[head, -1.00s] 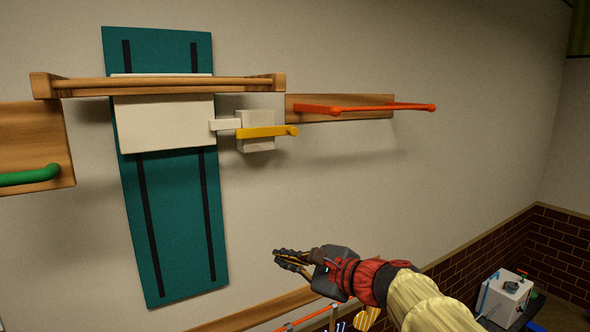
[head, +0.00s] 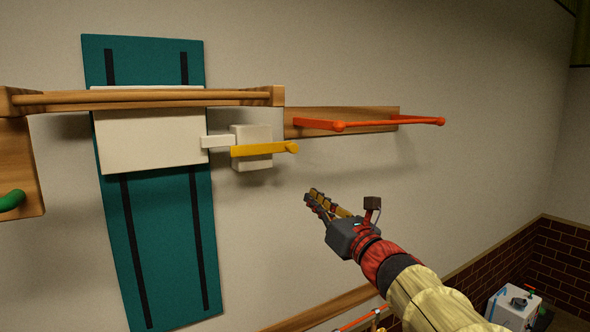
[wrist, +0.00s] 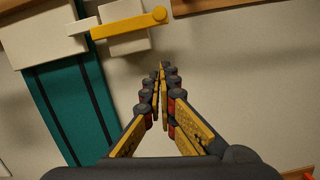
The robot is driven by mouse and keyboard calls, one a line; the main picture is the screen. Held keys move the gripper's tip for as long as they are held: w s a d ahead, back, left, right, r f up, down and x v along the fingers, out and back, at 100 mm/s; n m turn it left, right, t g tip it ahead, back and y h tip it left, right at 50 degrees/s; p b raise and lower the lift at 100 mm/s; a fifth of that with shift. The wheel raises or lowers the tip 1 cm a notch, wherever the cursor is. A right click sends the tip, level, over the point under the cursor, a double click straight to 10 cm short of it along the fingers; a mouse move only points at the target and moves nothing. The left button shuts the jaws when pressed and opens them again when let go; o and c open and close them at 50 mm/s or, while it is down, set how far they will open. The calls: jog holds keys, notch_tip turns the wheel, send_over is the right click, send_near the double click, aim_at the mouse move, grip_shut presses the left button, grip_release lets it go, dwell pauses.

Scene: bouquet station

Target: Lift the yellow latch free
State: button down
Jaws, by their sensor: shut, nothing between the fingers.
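The yellow latch (head: 262,150) is a short bar lying roughly level across a white block (head: 252,134) on the wall, with a round knob at its right end. A small white tab (head: 216,142) joins the block to a white panel (head: 150,140) at the left. In the wrist view the latch (wrist: 128,25) is at the top left, ahead of the fingertips. My gripper (head: 309,196) is shut and empty, below and to the right of the latch's knob and apart from it. It also shows in the wrist view (wrist: 162,68), fingers together.
A wooden rail (head: 150,98) crosses the teal board (head: 165,250) above the latch. An orange bar (head: 385,123) on a wooden backing juts out at the upper right. A green bar (head: 12,200) is at the far left. The wall below the latch is bare.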

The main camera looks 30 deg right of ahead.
jog(key=shift+r, duration=0.1)
jog(key=w+r+p, duration=0.4)
jog(key=w+r, duration=0.1)
jog(key=w, duration=0.5)
jog(key=shift+d+r, duration=0.25)
jog(key=shift+r, duration=0.05)
jog(key=shift+d+r+n+b, duration=0.1)
jog(key=shift+n+b, duration=0.2)
jog(key=shift+b, duration=0.1)
